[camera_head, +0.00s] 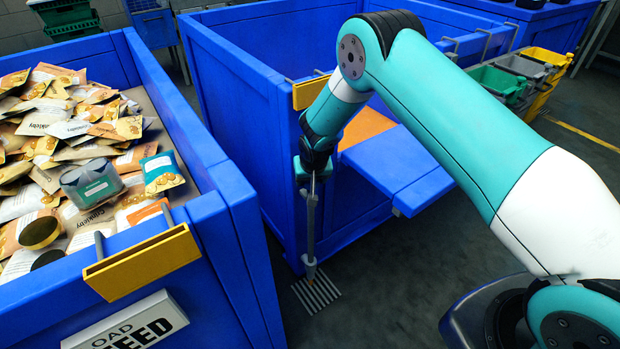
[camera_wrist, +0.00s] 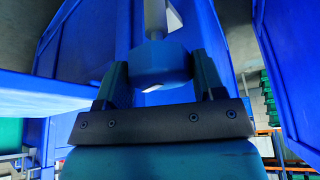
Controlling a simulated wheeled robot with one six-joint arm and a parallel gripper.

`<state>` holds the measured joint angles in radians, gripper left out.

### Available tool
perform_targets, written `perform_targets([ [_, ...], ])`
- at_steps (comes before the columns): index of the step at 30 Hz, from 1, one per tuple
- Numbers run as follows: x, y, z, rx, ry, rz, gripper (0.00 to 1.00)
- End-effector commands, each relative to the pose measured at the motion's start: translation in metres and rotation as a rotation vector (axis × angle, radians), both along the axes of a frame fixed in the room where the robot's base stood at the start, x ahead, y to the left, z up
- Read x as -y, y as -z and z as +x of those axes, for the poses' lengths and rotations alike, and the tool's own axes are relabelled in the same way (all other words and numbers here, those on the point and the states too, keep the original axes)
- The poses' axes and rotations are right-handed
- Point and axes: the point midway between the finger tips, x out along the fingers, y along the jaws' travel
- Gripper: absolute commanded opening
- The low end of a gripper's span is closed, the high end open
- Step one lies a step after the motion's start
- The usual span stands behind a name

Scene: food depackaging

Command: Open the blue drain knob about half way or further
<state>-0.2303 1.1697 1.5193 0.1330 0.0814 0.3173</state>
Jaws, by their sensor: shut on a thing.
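The blue drain knob (camera_wrist: 160,66) sits between the two dark fingers of my gripper (camera_wrist: 160,76) in the wrist view, and the fingers are shut on it. A grey stem runs on from the knob at the top of that view. In the head view my gripper (camera_head: 314,168) is at the corner of the middle blue bin, at the top of a thin grey drain pipe (camera_head: 310,225). The knob cannot be made out clearly there. How far the knob is turned cannot be told. The pipe runs down to a floor grate (camera_head: 315,294).
The middle blue bin (camera_head: 235,75) stands behind my gripper, with a blue ledge (camera_head: 400,170) to the right. A blue bin (camera_head: 225,190) full of food packets is close on the left. Green and yellow crates (camera_head: 500,85) stand at the back right.

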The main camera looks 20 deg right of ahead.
Motion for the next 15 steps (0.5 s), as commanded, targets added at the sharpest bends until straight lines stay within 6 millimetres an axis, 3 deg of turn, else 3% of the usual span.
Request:
perform_targets([
  [5, 0.0002, -0.0002, 0.0, 0.001, 0.001, -0.001, 0.39],
  [6, 0.0002, -0.0003, 0.0001, 0.001, 0.001, -0.001, 0.72],
  [15, 0.0001, -0.0013, -0.0003, 0.001, 0.002, 0.0, 0.72],
])
